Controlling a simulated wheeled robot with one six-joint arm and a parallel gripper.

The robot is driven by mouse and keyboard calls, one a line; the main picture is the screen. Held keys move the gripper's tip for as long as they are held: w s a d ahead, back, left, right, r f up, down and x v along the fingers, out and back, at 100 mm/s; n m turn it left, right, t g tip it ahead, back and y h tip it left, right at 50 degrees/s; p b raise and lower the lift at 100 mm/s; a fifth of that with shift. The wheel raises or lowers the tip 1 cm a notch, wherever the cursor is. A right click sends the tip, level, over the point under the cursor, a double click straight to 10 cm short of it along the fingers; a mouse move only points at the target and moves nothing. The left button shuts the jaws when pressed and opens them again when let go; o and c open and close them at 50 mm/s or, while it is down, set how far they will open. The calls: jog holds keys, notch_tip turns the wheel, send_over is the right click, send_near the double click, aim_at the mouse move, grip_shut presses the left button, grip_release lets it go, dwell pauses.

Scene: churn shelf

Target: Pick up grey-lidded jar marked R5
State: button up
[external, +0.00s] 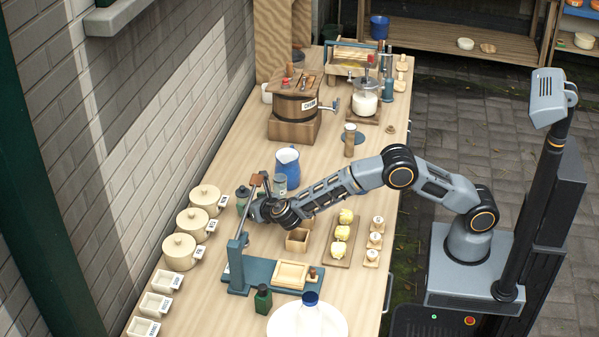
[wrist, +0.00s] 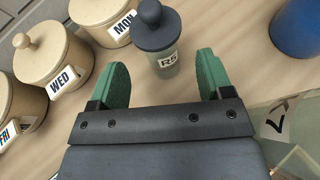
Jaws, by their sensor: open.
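The jar marked R5 (wrist: 166,58) has a dark grey lid with a knob and a pale greenish body. It stands upright on the table, its label facing my gripper (wrist: 163,74). In the wrist view my gripper is open, with its green fingers apart. The jar is just ahead of the fingertips, roughly centred between them, and nothing is held. In the external view a dark-lidded jar (external: 242,195) stands left of my gripper (external: 256,207), which is partly hidden by the wrist and a press handle.
Lidded canisters (wrist: 45,60) marked MON, WED and FRI stand to the left. A blue jug (wrist: 297,28) and a labelled clear container (wrist: 280,125) are on the right. A blue press stand (external: 238,265) rises close to my wrist.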

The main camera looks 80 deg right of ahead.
aim_at(245, 199)
jog(key=shift+p+x, duration=0.4)
jog(key=shift+x, duration=2.25)
jog(key=shift+c, duration=0.4)
jog(key=c, duration=1)
jog(key=shift+r, duration=0.1)
